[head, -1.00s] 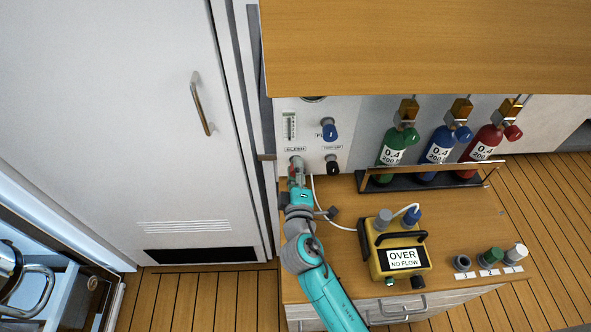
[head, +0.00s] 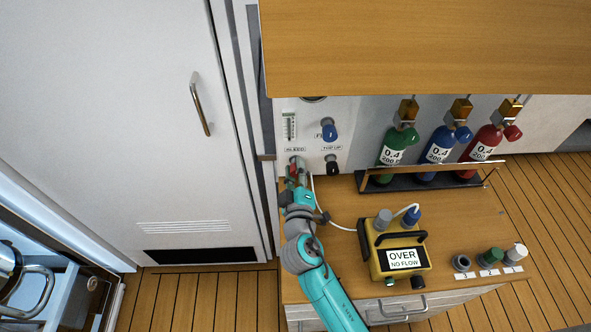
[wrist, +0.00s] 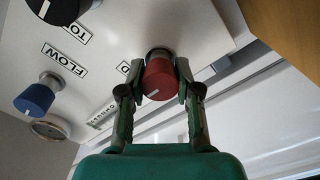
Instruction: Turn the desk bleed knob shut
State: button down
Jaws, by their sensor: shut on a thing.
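The red bleed knob (wrist: 159,78) sits on the white panel (wrist: 118,38) in the wrist view, with a pale mark on its face. My gripper (wrist: 160,84) has a finger on each side of the knob and is shut on it. In the head view my gripper (head: 294,176) reaches the panel's lower left, under the BLEED label (head: 295,149). There the knob is mostly hidden by the gripper, with a bit of red showing.
A blue knob (head: 329,131) and a black knob (head: 332,163) are right of the bleed knob. A yellow analyser (head: 380,268) reading "OVER NO FLOW" stands on the desk (head: 440,215) with a white hose. Three bottles, including a green one (head: 391,153), stand in a rack.

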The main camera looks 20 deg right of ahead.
jog(key=c, duration=0.8)
grip_release()
